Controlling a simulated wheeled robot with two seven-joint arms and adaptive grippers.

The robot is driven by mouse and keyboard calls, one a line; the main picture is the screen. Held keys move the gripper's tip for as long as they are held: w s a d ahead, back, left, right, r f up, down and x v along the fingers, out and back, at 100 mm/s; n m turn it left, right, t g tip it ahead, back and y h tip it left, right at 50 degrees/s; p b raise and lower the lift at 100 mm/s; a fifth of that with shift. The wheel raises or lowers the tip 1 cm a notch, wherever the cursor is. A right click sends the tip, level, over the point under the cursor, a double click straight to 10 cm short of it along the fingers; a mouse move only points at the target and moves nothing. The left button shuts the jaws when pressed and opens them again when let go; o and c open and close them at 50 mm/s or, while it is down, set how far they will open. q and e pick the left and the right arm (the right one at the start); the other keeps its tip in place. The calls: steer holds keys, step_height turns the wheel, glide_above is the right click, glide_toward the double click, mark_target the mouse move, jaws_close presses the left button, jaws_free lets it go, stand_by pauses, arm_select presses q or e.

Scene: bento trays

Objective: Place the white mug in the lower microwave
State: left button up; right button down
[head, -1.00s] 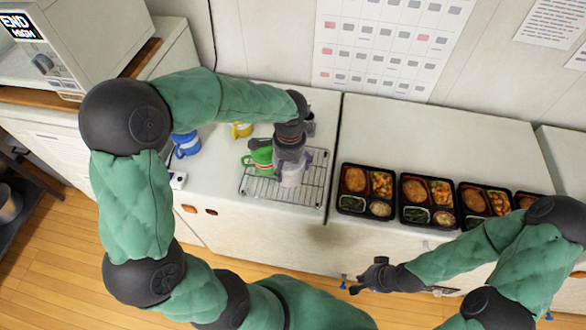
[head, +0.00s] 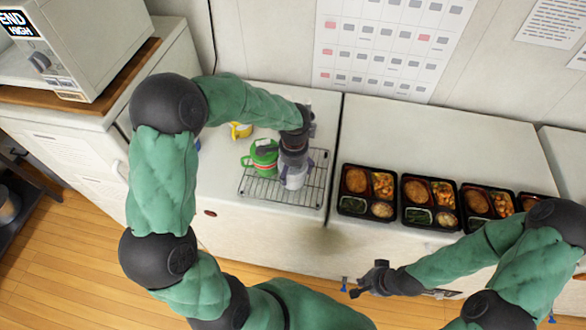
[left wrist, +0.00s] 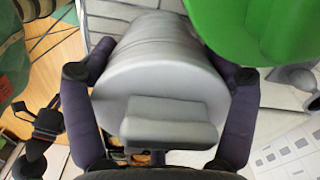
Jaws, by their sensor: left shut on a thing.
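The white mug (head: 294,180) is at the wire rack (head: 262,194) on the counter, partly covered by my left gripper (head: 293,165). In the left wrist view, the mug (left wrist: 160,55) looks grey and lies between the two dark fingers, which are shut on it; its blocky handle faces the camera. Whether it touches the rack is unclear. A microwave (head: 85,45) stands at the upper left, cut by the frame edge; I cannot tell whether it is the lower one. My right gripper (head: 366,284) is over the floor in front of the counter, its opening unclear.
A green mug (head: 259,160) stands close to the left gripper, also near in the left wrist view (left wrist: 262,28). A yellow mug (head: 240,131) stands behind it. Several bento trays (head: 400,216) line the right counter.

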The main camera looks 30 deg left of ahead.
arm_select(q)
steer(key=shift+f, duration=0.15)
steer(key=o, duration=1.5)
steer(key=shift+c, duration=0.2)
